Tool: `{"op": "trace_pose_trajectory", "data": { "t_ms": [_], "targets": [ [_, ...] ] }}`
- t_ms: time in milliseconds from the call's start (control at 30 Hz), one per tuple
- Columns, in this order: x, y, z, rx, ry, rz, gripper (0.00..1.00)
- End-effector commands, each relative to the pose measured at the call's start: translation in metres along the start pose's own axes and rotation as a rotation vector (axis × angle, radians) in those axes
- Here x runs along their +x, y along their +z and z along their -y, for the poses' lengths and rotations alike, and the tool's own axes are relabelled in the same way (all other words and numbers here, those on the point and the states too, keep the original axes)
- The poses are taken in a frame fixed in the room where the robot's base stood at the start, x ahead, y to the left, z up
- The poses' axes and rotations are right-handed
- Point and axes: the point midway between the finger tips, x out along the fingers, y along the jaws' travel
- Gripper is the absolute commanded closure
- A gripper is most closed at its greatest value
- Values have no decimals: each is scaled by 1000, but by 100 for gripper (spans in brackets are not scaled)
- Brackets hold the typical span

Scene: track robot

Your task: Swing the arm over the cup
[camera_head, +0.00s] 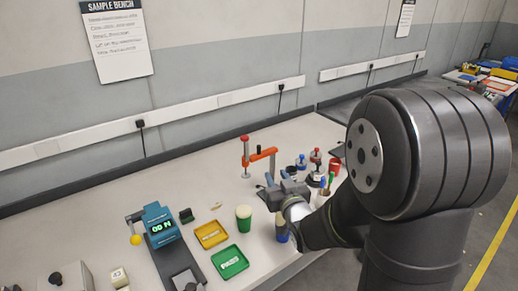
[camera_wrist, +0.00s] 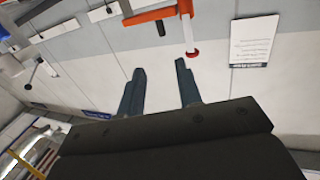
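Several cups stand on the pale bench, and I cannot tell which one the task means. A green cup with a pale top (camera_head: 243,218) stands at the middle. A small red cup (camera_head: 335,167) is further back right. My gripper (camera_head: 279,192) is above the bench, behind and right of the green cup. In the wrist view its two fingers (camera_wrist: 161,78) are apart with nothing between them. No cup is clear in the wrist view.
An orange clamp stand (camera_head: 259,157) rises just behind my gripper and shows close ahead in the wrist view (camera_wrist: 152,15). Yellow (camera_head: 211,234) and green (camera_head: 230,262) trays lie left of the cups. A teal meter (camera_head: 160,228) stands further left. Small bottles (camera_head: 315,158) are at back right.

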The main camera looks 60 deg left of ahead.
Motion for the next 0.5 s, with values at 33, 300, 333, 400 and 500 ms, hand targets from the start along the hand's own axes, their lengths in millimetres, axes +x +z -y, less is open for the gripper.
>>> {"op": "trace_pose_trajectory", "data": {
  "t_ms": [33, 300, 333, 400, 500],
  "targets": [
    [-2, 2, 0, -9, -7, -2, 68],
    [30, 2, 2, -14, -14, -6, 68],
    [37, 2, 2, -14, -14, -5, 68],
    [53, 2, 3, -14, -14, -6, 68],
    [75, 2, 2, -13, -13, -6, 68]
  ]
}}
